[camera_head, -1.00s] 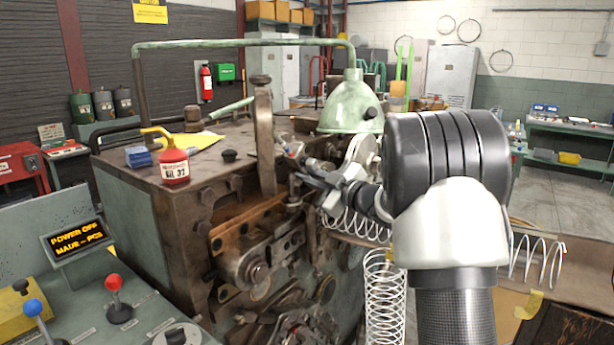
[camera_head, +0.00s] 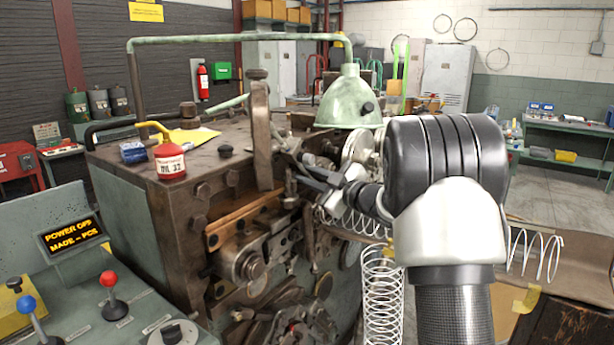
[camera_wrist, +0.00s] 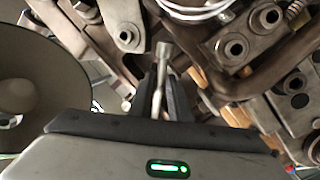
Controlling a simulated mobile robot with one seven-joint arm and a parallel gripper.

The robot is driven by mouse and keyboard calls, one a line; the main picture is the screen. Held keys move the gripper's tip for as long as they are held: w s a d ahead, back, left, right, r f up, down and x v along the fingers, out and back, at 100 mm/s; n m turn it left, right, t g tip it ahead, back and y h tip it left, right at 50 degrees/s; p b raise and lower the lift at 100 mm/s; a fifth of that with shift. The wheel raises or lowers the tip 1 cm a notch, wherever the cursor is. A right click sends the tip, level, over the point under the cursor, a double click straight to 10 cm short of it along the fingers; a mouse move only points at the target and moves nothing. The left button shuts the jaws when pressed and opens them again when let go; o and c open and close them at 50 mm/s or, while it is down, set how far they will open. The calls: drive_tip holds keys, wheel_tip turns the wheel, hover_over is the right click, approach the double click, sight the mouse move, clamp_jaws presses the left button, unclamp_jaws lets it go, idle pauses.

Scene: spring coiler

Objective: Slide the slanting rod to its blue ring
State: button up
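My gripper (camera_wrist: 163,82) is low in the middle of the wrist view, its two dark fingers close together. A thin metal rod (camera_wrist: 160,85) with a wider head stands slanted between them. The fingers appear shut on it, with little or no gap at either side. In the head view, my gripper (camera_head: 318,178) reaches from the right to the front of the coiling machine (camera_head: 225,225), beside the upright lever. The rod cannot be made out there. I see no blue ring in either view; the machine's parts and my arm may hide it.
Close around the fingers are machine blocks with bolts (camera_wrist: 235,48) and a large round bell shape (camera_wrist: 25,75). A green lamp (camera_head: 350,100) and wire coil (camera_head: 383,295) are near my arm. A red oil can (camera_head: 170,162) stands on the machine; a control console (camera_head: 100,315) is front left.

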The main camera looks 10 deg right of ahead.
drive_tip(key=v, duration=1.7)
drive_tip(key=shift+b, duration=0.35)
drive_tip(key=shift+r, duration=0.1)
drive_tip(key=s+d+r+m+h+p, duration=0.1)
drive_tip(key=s+r+m+h+p, duration=0.15)
drive_tip(key=r+m+h, duration=0.3)
drive_tip(key=s+d+r+m+h+p, duration=0.1)
drive_tip(key=d+r+m+h+p, duration=0.1)
drive_tip(key=r+m+h+p, duration=0.3)
drive_tip(key=s+a+f+m+g+p, duration=0.1)
drive_tip(key=s+a+f+g, duration=0.1)
drive_tip(key=s, duration=0.7)
drive_tip(key=s+a+f+m+g+p, duration=0.1)
drive_tip(key=s+a+g, duration=0.3)
drive_tip(key=s, duration=0.5)
drive_tip(key=s+a+f+m+g+p, duration=0.1)
drive_tip(key=s+a+f+m+g, duration=0.1)
drive_tip(key=s+a, duration=0.5)
drive_tip(key=shift+s+f+g+y, duration=0.45)
drive_tip(key=shift+s+g, duration=0.35)
drive_tip(key=shift+s, duration=0.4)
